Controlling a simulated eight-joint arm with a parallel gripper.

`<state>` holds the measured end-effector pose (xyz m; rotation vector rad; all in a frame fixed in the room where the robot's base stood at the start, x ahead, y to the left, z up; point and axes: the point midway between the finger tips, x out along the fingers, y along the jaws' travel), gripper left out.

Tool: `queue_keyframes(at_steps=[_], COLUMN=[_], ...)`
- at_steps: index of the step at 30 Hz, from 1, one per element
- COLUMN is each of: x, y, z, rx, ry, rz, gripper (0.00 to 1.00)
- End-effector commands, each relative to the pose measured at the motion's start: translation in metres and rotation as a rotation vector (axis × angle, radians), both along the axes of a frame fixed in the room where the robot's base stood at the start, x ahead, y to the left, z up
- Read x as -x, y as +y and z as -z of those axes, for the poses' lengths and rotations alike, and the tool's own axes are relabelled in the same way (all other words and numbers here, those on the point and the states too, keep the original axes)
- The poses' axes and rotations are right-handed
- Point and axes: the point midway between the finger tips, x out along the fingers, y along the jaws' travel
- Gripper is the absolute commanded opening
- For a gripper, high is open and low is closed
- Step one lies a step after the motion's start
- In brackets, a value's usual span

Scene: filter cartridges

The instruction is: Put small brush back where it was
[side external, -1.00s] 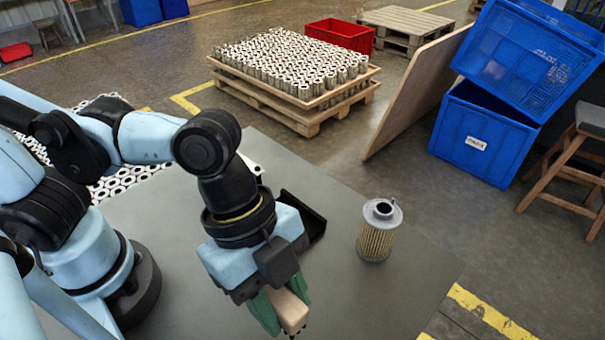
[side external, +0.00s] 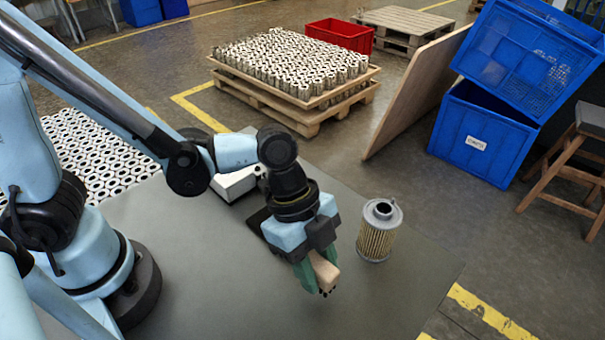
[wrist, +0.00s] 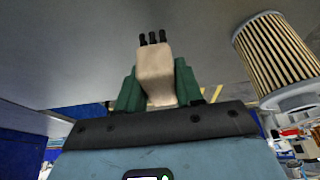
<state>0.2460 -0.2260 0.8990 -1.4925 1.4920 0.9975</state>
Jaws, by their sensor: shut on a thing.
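My gripper (side external: 314,277) is shut on the small brush (side external: 325,270), which has a pale wooden handle and dark bristle tufts. The green fingers press on either side of the handle. In the wrist view the brush (wrist: 155,75) stands out between the green fingers (wrist: 155,92), with its dark bristles at the far end. The brush is held over the grey table (side external: 220,290), just left of a pleated filter cartridge (side external: 376,240). I cannot tell how high the brush is above the table. The cartridge also shows at right in the wrist view (wrist: 275,55).
A dark tray (side external: 258,222) lies behind my gripper, partly hidden by it, and a white box (side external: 236,183) sits behind that. Many cartridges (side external: 95,160) stand at the left. The front middle of the table is clear. Pallets and blue crates (side external: 480,140) stand on the floor beyond.

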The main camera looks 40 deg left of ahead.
Motion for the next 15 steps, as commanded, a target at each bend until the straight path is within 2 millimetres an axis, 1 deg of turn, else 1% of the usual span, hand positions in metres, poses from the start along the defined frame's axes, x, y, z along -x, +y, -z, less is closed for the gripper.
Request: queue_keyframes(at_steps=[3, 6, 10, 15], x=[0.000, 0.000, 0.000, 0.000], y=[0.000, 0.000, 0.000, 0.000], z=[0.014, 0.022, 0.027, 0.027], rx=[0.000, 0.000, 0.000, 0.000], ry=[-0.001, -0.001, -0.001, -0.001], rz=[0.000, 0.000, 0.000, 0.000], gripper=[0.07, 0.07, 0.07, 0.07])
